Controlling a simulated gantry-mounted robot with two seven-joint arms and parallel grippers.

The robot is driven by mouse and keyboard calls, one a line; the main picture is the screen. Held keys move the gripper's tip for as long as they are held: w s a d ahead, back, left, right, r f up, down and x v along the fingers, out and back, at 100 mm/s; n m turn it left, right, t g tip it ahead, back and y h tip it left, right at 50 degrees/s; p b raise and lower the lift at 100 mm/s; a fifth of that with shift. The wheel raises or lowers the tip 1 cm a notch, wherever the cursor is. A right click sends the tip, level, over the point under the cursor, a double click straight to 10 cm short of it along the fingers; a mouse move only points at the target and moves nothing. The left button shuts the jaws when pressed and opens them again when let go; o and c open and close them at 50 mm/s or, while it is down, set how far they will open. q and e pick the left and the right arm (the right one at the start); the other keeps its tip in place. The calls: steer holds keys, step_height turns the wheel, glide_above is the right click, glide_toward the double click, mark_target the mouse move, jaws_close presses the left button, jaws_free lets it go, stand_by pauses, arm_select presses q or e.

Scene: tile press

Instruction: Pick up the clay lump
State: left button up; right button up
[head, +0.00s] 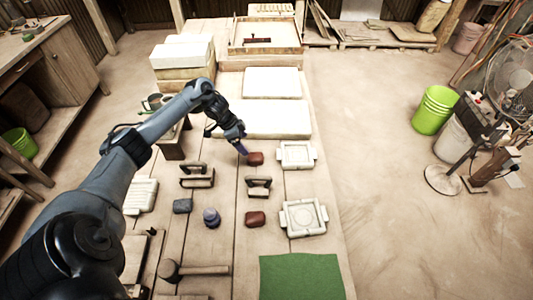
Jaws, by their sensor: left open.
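Two reddish-brown lumps that look like clay lie on the wooden table (228,210). The far clay lump (256,159) is just right of my left gripper (241,149). The near clay lump (255,219) lies closer to the front, left of a white square mould. My left arm comes in from the lower left, and its gripper points down at the far lump's left side. The gripper is open; whether it touches the lump is too small to tell. My right gripper is not in view.
White moulds (296,155) (303,218) stand right of the lumps. Two handled presses (197,176) (258,187), a grey block (182,206), a purple-grey knob (211,217) and a mallet (195,270) lie nearby. A green mat (300,277) covers the front right. White slabs (262,119) lie behind.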

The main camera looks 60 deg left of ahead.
arm_select(q)
steer(key=b, duration=0.1)
glide_toward(256, 159)
steer(key=shift+s+x, duration=0.25)
steer(key=shift+x, duration=0.85)
steer(key=shift+w+f, duration=0.3)
steer(key=shift+f, duration=0.1)
steer(key=shift+w+f+b, duration=0.1)
steer(key=shift+f+b, duration=0.2)
steer(key=b+x, duration=0.1)
steer(key=x, duration=0.2)
steer(key=shift+d+f, duration=0.1)
steer(key=shift+d, duration=0.05)
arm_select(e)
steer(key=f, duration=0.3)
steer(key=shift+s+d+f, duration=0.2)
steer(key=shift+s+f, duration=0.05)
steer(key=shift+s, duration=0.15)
arm_select(q)
steer(key=shift+w+f+b, duration=0.25)
steer(key=shift+f+b, duration=0.1)
steer(key=shift+f, duration=0.1)
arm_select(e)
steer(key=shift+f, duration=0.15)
arm_select(q)
steer(key=c, duration=1.3)
steer(key=shift+r, duration=0.15)
